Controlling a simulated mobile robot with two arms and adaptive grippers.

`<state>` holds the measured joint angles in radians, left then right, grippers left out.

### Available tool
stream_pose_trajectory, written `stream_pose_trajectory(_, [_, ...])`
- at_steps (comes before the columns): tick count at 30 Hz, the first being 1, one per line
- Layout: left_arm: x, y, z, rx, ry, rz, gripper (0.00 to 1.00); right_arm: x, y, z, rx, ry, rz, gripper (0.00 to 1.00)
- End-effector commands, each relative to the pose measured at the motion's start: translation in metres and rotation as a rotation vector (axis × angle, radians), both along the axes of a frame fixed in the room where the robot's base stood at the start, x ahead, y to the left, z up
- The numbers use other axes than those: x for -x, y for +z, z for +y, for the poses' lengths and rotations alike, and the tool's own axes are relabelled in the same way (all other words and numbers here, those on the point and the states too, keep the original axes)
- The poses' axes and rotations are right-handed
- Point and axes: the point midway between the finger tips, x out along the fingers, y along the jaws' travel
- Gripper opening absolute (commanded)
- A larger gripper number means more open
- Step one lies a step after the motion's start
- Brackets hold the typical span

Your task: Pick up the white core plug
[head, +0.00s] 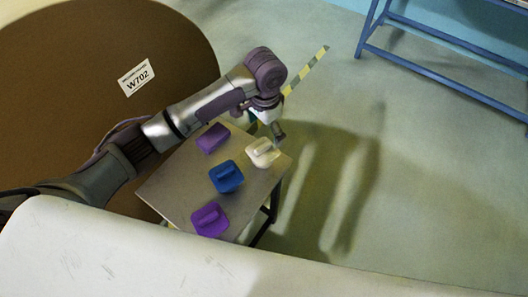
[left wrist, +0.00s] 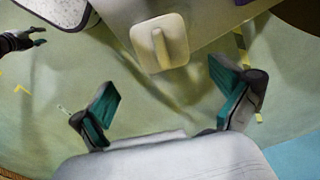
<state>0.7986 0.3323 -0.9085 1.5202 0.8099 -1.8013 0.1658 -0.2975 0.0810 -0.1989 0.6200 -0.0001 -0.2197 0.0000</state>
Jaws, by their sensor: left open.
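The white core plug (head: 262,152) sits near the right corner of a small grey table (head: 170,190). It is a rounded square with a raised grip bar. In the left wrist view the white plug (left wrist: 174,53) lies at the top, beyond my fingertips. My left gripper (left wrist: 168,100) is open, its two teal-padded fingers wide apart with nothing between them. In the head view my left gripper (head: 278,132) hangs just above and beside the plug, partly hidden by its wrist. A small dark gripper, apparently my right one (left wrist: 30,38), shows at the left edge of the wrist view; its jaws are unclear.
A blue plug (head: 226,176) and two purple plugs, one at the back (head: 213,138) and one at the front (head: 210,219), share the table. A large brown roll (head: 60,80) stands behind. A blue frame (head: 440,70) is at the upper right. The floor right of the table is clear.

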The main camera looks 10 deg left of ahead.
Motion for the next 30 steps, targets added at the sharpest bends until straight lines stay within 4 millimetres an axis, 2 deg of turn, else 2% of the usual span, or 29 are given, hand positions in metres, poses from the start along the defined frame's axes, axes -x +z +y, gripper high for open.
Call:
stream_pose_trajectory(1, [0.001,-0.012,0.001,-0.002,0.002,0.004,1.0,0.009,-0.001,0.0,0.001,0.0,0.013,0.43])
stream_pose_trajectory(5, [0.0,-0.037,0.001,-0.002,0.0,0.002,1.0,0.018,-0.003,0.0,0.002,0.0,0.026,0.43])
stream_pose_trajectory(9, [0.0,-0.053,0.0,0.0,0.0,0.0,1.0,0.014,-0.003,0.001,0.0,0.0,0.022,0.43])
stream_pose_trajectory(14, [0.0,-0.063,0.001,-0.001,0.0,0.001,1.0,0.0,-0.002,0.002,-0.003,0.0,0.001,0.43])
stream_pose_trajectory(21, [0.001,-0.098,0.005,-0.001,0.001,0.0,1.0,-0.005,-0.001,0.003,-0.004,0.001,-0.008,0.43])
stream_pose_trajectory(25, [0.001,-0.108,0.005,0.0,0.0,-0.001,1.0,-0.003,-0.001,0.003,-0.004,0.001,-0.005,0.43])
stream_pose_trajectory(30, [0.001,-0.109,0.005,0.0,-0.001,-0.001,1.0,0.001,-0.001,0.003,-0.003,0.001,0.001,0.43])
